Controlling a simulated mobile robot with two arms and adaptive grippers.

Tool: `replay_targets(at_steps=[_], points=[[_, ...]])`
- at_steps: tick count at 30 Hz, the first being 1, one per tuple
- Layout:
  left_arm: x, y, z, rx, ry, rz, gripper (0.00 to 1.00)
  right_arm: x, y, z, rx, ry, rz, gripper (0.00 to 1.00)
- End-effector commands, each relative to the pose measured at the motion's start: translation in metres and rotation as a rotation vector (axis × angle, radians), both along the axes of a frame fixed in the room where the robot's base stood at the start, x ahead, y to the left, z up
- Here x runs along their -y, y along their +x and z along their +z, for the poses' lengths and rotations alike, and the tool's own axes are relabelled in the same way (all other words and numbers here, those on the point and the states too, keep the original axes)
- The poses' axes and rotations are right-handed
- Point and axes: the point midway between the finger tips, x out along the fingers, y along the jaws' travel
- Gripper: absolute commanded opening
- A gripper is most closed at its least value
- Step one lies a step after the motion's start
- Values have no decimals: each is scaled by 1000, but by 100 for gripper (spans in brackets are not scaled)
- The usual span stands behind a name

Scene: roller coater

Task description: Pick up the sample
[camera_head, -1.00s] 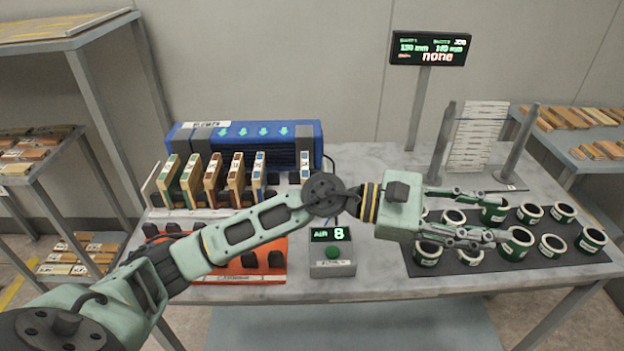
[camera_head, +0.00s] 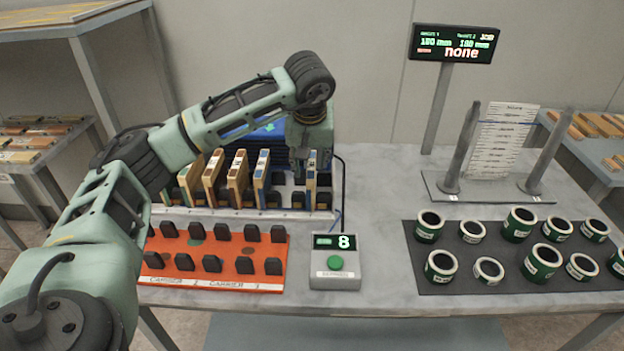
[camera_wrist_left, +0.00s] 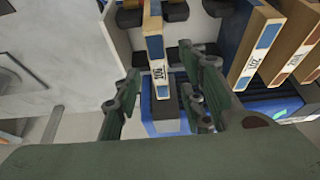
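Several thin wooden sample panels with coloured, labelled edges stand upright in the rack, such as one with a blue edge (camera_head: 262,178). A separate blue-edged panel (camera_head: 311,181) stands at the rack's right end. In the left wrist view this panel (camera_wrist_left: 154,50) carries a small printed label. My left gripper (camera_wrist_left: 158,72) points down over it, with its open fingers on either side of the panel and gaps visible. In the head view the left gripper (camera_head: 311,155) is just above the panel; its fingertips are hard to make out. My right gripper is not in view.
An orange carrier (camera_head: 212,262) with black posts lies in front of the rack. A grey box with a green button (camera_head: 335,268) reads 8. A display (camera_head: 453,44) reads "none". The blue machine is partly hidden by my arm.

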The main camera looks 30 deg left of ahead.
Motion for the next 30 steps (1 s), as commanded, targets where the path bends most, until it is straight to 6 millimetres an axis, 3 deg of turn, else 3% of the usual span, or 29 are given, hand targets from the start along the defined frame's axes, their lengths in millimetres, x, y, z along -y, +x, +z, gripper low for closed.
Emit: replay_targets(at_steps=[5,10,30], points=[[-5,7,-24,-5,-1,0,38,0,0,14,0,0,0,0],[-8,14,-41,-1,-3,-1,38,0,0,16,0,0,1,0],[-8,14,-48,0,-3,-2,38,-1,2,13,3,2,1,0]])
